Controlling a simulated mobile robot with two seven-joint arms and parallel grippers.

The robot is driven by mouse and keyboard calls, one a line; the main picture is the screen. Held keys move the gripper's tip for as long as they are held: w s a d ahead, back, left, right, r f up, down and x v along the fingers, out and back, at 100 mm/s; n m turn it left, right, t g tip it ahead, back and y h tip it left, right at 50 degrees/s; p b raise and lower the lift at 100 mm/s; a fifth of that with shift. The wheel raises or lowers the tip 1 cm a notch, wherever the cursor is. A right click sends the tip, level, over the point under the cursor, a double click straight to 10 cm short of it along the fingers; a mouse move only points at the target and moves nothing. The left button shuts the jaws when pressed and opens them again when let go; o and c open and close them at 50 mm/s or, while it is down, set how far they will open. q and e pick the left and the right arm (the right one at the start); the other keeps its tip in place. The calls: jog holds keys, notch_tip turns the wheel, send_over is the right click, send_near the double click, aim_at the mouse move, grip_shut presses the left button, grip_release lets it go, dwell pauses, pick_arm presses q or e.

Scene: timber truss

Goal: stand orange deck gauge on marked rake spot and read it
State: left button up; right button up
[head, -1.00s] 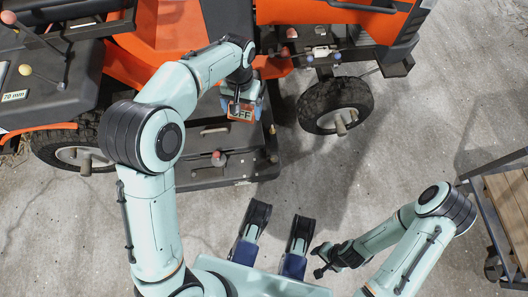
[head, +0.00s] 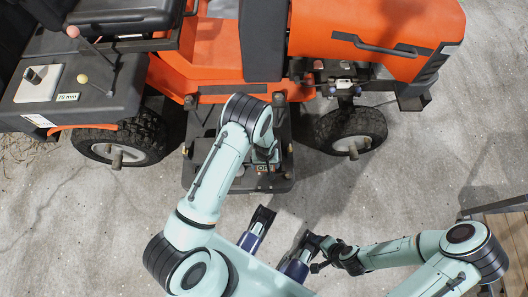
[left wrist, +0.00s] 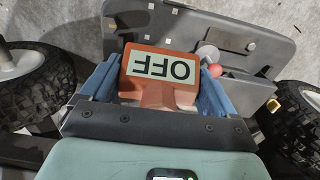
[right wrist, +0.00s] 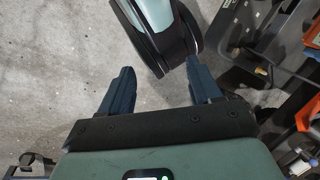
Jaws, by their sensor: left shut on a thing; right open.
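My left gripper (head: 266,160) is shut on the orange deck gauge (left wrist: 183,96). The gauge's display reads OFF, upside down in the left wrist view. In the head view the gauge (head: 264,169) is partly hidden by my arm, over the near right part of the black mower deck (head: 232,186). I cannot tell whether it touches anything. The deck plate (left wrist: 265,35) also shows beyond the gauge in the left wrist view. I cannot make out a marked rake spot. My right gripper (right wrist: 157,85) is open and empty above the concrete.
The orange mower (head: 385,30) fills the top, with wheels (head: 352,130) on both sides of the deck. A red knob (left wrist: 214,70) is close beside the gauge. A 70 mm label (head: 68,97) sits by the levers. A slatted wooden cart (head: 507,235) stands right.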

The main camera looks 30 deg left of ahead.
pick_arm(q)
notch_tip(320, 180, down, 15)
jog(key=b, duration=0.4)
jog(key=shift+f, duration=0.1)
notch_tip(320, 180, down, 4)
jog(key=shift+r+b, duration=0.2)
jog(key=shift+b, duration=0.5)
jog(key=shift+f, duration=0.1)
pick_arm(e)
jog(key=w+d+f+t+h, duration=0.1)
jog(key=w+d+f, duration=0.3)
jog(key=f, duration=0.3)
jog(key=shift+w+m+t, duration=0.3)
jog(key=shift+w+t, duration=0.1)
jog(key=shift+w, duration=0.45)
jog(key=shift+f, duration=0.1)
pick_arm(q)
jog(key=shift+f, duration=0.2)
jog(key=o, duration=0.9)
jog(key=shift+c, duration=0.2)
pick_arm(e)
jog(key=shift+s+d+f, duration=0.1)
jog(key=shift+s+f, duration=0.2)
jog(key=shift+s, duration=0.05)
pick_arm(q)
jog(key=shift+r, duration=0.1)
